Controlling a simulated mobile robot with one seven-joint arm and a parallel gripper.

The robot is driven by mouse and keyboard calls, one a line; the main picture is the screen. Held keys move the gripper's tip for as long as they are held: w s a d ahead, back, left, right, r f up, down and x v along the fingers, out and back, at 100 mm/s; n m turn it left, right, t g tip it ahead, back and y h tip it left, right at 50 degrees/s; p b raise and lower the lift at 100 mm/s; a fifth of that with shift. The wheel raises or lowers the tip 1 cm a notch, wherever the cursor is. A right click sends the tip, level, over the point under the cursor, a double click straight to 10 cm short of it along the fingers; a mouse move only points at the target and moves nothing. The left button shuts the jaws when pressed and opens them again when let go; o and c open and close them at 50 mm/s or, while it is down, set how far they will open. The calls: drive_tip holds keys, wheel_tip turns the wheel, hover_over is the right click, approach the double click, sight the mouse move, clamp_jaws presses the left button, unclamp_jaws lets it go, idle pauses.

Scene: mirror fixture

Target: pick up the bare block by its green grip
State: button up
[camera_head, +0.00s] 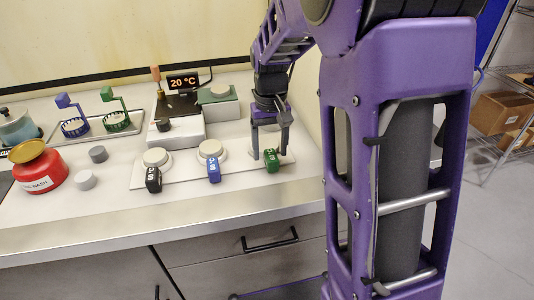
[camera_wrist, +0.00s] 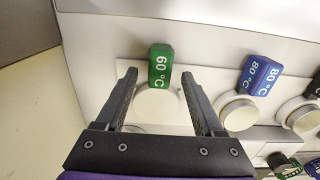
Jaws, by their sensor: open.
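A green grip marked 60 °C (camera_wrist: 160,66) stands out in front of a pale round disc (camera_wrist: 157,103) in the wrist view. In the head view the green grip (camera_head: 271,160) is at the right end of a white plate (camera_head: 190,180). My gripper (camera_head: 270,150) is open and points down over this disc and grip. In the wrist view its two fingers (camera_wrist: 158,76) lie left and right of the disc, with the green grip between and slightly beyond the tips. No contact shows. I cannot tell whether anything rests on the disc.
Blue (camera_head: 214,170) and black (camera_head: 153,179) labelled grips with pale discs stand left on the same plate. A grey-green box (camera_head: 218,103) and a 20 °C display (camera_head: 184,82) are behind. A red jar (camera_head: 39,169) is far left. The counter's front strip is clear.

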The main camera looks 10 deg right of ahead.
drive_tip(key=shift+f, duration=0.9)
clamp_jaws()
